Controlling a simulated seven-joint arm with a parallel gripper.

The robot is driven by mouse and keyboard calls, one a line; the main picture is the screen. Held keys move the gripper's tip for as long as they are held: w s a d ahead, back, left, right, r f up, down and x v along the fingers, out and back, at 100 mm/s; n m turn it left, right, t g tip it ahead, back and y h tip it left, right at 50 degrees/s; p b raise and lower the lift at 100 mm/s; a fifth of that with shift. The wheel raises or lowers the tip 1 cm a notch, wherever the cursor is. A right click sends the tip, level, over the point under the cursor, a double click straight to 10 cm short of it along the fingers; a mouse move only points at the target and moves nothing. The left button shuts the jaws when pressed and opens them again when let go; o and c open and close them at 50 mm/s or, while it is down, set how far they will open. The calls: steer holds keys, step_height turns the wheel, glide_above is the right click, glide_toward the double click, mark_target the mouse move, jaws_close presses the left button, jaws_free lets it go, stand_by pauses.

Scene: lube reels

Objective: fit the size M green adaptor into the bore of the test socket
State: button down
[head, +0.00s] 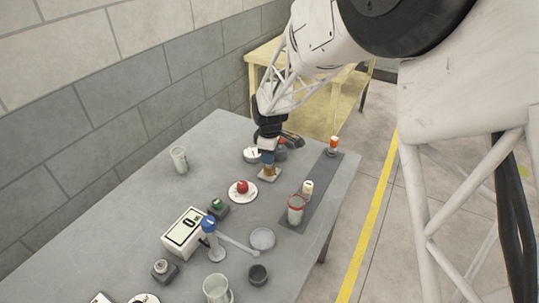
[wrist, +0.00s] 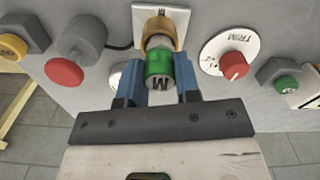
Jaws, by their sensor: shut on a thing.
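The green adaptor (wrist: 158,64) is between the blue fingers of my gripper (wrist: 160,84) in the wrist view, with a dark letter, seemingly an M, on its near grey end. My gripper is shut on it. The brass-coloured test socket (wrist: 160,32) stands on a pale square plate just beyond the adaptor, roughly in line with it. The adaptor hides the bore, and I cannot tell whether its far end is inside. In the head view my gripper (head: 268,157) points down just above the socket (head: 270,172); the adaptor cannot be made out there.
A grey-housed red button (wrist: 66,70) and a white dial with a red knob (wrist: 234,66) flank the socket. A dark strip (head: 318,187) carries a red-rimmed cup (head: 296,209) and small bottles. A display box (head: 184,233) and blue-topped lever (head: 208,226) stand nearer the front.

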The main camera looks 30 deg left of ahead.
steer(key=shift+f, duration=0.15)
steer(key=c, duration=0.8)
jaws_free()
step_height(320, 180, up, 12)
steer(key=shift+r, duration=0.15)
stand_by(1.1)
